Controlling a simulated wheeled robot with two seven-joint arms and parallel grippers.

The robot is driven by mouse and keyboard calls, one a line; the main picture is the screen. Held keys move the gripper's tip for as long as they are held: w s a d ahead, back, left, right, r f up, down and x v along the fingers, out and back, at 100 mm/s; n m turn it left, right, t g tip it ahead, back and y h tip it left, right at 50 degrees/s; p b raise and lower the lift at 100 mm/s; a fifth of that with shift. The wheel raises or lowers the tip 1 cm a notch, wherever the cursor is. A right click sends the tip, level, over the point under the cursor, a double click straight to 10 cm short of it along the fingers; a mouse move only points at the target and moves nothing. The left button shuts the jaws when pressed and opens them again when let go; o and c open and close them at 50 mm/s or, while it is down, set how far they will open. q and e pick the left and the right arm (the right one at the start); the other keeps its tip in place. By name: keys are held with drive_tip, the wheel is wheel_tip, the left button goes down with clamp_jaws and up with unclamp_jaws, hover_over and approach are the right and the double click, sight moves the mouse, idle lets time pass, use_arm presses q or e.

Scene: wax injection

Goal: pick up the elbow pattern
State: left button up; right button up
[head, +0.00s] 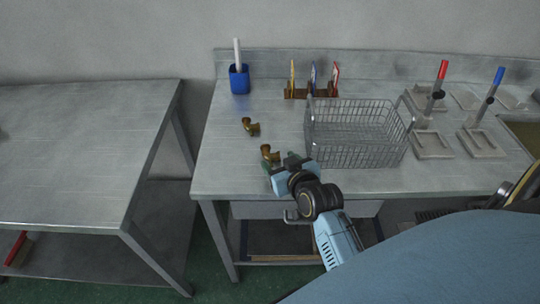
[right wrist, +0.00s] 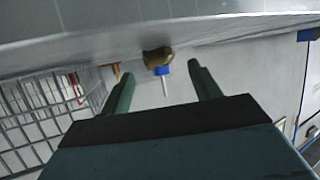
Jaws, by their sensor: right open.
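Two brass-brown elbow patterns lie on the steel table in the head view. One elbow pattern (head: 251,126) is farther back; the other elbow pattern (head: 270,153) is nearer the front edge. My right gripper (head: 280,161) is open just in front of the nearer one, at its front right. In the right wrist view one elbow pattern (right wrist: 157,57) shows ahead of the gap between the open fingers (right wrist: 163,84), with nothing held. Whether the fingers reach beside it cannot be told. My left gripper is not in view.
A wire basket (head: 358,151) stands close to the right of my right gripper. A blue cup (head: 240,80) with a white stick and a brown rack (head: 311,93) of tools stand behind. Trays with red and blue-handled tools stand at right. The table's left part is clear.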

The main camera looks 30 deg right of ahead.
sight(273, 156)
drive_tip(key=b+x, duration=0.1)
drive_tip(key=x, duration=0.4)
drive_tip(key=shift+a, duration=0.1)
drive_tip(key=c, duration=0.9)
